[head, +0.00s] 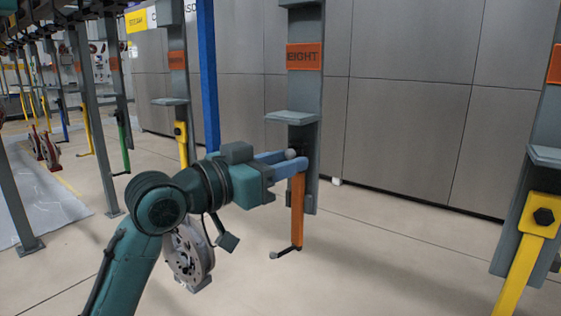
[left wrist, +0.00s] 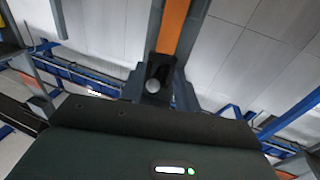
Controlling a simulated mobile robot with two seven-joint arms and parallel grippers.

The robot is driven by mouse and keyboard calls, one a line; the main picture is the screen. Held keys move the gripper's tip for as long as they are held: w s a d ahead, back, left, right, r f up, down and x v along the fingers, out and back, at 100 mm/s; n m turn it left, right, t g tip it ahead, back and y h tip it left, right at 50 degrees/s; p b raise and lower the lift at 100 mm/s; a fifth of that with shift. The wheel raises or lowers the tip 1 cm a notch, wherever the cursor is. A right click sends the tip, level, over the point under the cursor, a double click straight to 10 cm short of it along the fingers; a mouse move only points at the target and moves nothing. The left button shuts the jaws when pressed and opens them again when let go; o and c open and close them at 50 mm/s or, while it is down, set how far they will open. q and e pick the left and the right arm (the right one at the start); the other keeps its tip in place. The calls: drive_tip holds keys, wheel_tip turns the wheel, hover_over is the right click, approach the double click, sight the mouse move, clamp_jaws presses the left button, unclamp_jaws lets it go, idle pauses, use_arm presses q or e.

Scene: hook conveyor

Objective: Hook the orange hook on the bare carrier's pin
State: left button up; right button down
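In the head view my left gripper (head: 296,160) reaches in from the left with its blue fingers at the front of the bare carrier (head: 303,72). The fingers are shut on the top end of the orange hook (head: 297,205), which hangs upright below them with its dark foot near the floor. A pale round tip, seemingly the carrier's pin (head: 291,153), shows beside the fingers. It also shows in the left wrist view (left wrist: 152,87), near an orange strip. The hook's top is partly hidden, so I cannot tell whether it is around the pin. My right gripper is out of view.
A grey ledge (head: 292,117) juts from the carrier just above my fingers. A carrier with a yellow hook (head: 522,255) stands at the right, and several more carriers line up at the left. A metal disc-shaped part (head: 188,255) is below my forearm.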

use_arm(q)
drive_tip(key=o, duration=0.3)
drive_tip(key=shift+w+d+f, duration=0.2)
drive_tip(key=shift+w+f, duration=0.1)
drive_tip(key=shift+o, duration=1.3)
drive_tip(key=shift+s+r, duration=0.1)
drive_tip(key=shift+a, duration=0.15)
drive_tip(key=b+v, duration=0.3)
drive_tip(key=v, duration=1)
drive_tip(key=w+a+f+n+t+y, duration=0.1)
drive_tip(key=w+a+f+n+y, duration=0.2)
drive_tip(key=f, duration=1.2)
drive_tip(key=w+f+n+t+y, duration=0.1)
drive_tip(key=f+n+y, duration=0.3)
drive_tip(key=f, duration=1)
drive_tip(key=s+f+g+y, duration=0.1)
drive_tip(key=s+f+y, duration=0.1)
drive_tip(key=s+f, duration=0.7)
drive_tip(key=s+a+f+g+y, duration=0.1)
drive_tip(key=s+f+g, duration=0.1)
drive_tip(key=s+f, duration=0.7)
wheel_tip(320, 180, down, 4)
drive_tip(key=shift+a+f+y, duration=0.1)
drive_tip(key=shift+a+y, duration=0.05)
drive_tip(key=shift+y, duration=0.25)
